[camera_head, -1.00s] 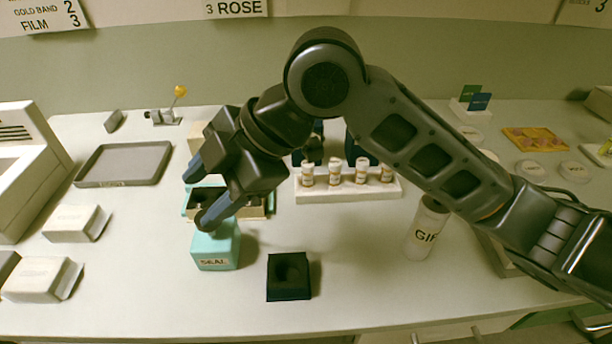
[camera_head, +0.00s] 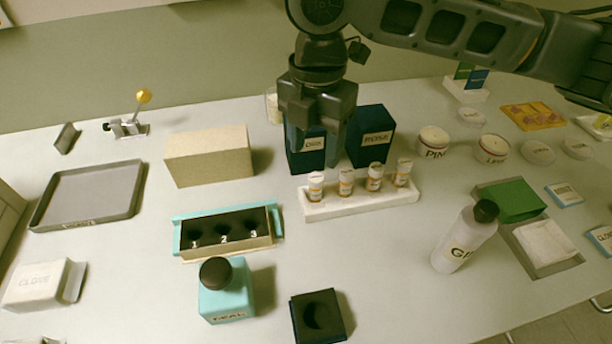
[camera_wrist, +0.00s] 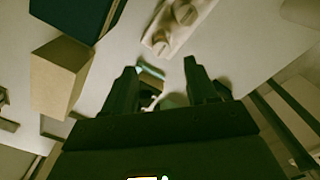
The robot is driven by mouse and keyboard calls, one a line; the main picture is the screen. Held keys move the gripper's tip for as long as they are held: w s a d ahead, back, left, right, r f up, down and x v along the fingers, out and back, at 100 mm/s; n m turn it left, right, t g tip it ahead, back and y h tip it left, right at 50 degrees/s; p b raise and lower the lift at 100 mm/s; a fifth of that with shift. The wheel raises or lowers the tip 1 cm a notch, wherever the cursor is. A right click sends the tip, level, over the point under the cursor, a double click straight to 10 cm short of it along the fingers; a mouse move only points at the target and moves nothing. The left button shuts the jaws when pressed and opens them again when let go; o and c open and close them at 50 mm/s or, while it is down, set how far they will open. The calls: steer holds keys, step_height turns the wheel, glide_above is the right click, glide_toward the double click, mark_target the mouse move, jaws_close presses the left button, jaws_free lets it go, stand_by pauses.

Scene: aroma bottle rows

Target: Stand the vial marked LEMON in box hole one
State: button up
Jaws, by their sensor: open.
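Several small vials with pale caps and orange-marked labels stand upright in a white rack (camera_head: 345,209); the leftmost vial (camera_head: 315,187) is nearest my gripper. Their labels are too small to read, so I cannot tell which is LEMON. The teal-edged box (camera_head: 177,238) has a dark inside with holes marked 1, 2 and 3; the holes look empty. My gripper (camera_head: 318,158) is open and empty, pointing down by the rack's left part, in front of the dark boxes. In the wrist view, the rack (camera_wrist: 158,40) with vials lies beyond the open fingers (camera_wrist: 160,82).
Dark boxes (camera_head: 372,137) stand behind the rack. A tan block (camera_head: 208,157) stands left of them. A teal bottle with black cap (camera_head: 226,294) and a black holder (camera_head: 319,316) are in front. A white bottle (camera_head: 464,240) stands right. A grey tray (camera_head: 90,196) lies left.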

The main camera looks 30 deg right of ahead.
mark_target(316, 177)
step_height(316, 177, down, 7)
steer(key=shift+d+f+p, duration=0.1)
steer(key=shift+f+p, duration=0.05)
steer(key=shift+p, duration=0.35)
steer(key=shift+c, duration=0.3)
jaws_close()
